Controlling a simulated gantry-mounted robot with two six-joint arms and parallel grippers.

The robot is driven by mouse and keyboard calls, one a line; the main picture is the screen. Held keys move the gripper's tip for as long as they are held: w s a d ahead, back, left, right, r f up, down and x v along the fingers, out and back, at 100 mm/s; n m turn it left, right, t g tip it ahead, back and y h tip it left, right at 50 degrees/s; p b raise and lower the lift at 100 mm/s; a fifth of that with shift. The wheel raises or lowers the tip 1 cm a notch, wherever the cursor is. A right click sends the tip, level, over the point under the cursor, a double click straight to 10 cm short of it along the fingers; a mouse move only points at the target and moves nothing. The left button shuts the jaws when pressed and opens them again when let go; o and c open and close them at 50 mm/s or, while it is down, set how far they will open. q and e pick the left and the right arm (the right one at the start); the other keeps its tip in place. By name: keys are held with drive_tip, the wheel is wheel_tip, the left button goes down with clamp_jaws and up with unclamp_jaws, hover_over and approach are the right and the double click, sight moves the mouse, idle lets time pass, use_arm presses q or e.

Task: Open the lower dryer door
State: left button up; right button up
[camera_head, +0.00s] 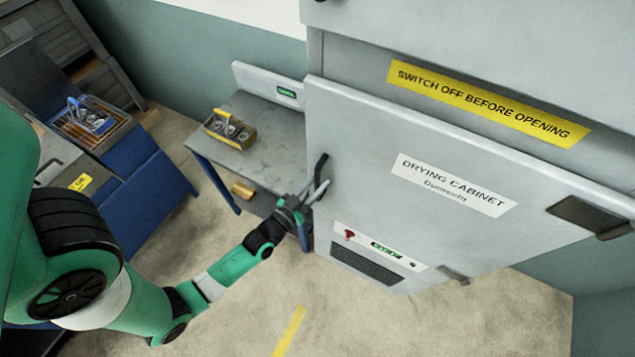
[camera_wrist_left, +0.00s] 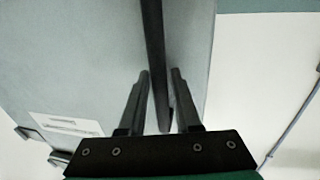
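The lower dryer door (camera_head: 420,230) is a large grey panel with a white "DRYING CABINET" label. Its dark bar handle (camera_head: 321,167) stands near the left edge. I cannot tell whether the door is fully closed or slightly ajar. My left gripper (camera_head: 318,190) is at the lower part of the handle. In the left wrist view, the handle (camera_wrist_left: 154,50) runs down between the two dark fingers of the left gripper (camera_wrist_left: 159,82). Small gaps show on both sides, so the fingers are open around it. My right gripper is out of view.
A grey worktable (camera_head: 265,150) holding a yellow caddy (camera_head: 230,130) stands left of the cabinet. A blue bench (camera_head: 140,190) is farther left. The floor in front is clear.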

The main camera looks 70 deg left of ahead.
use_arm(q)
clamp_jaws()
idle(1.1)
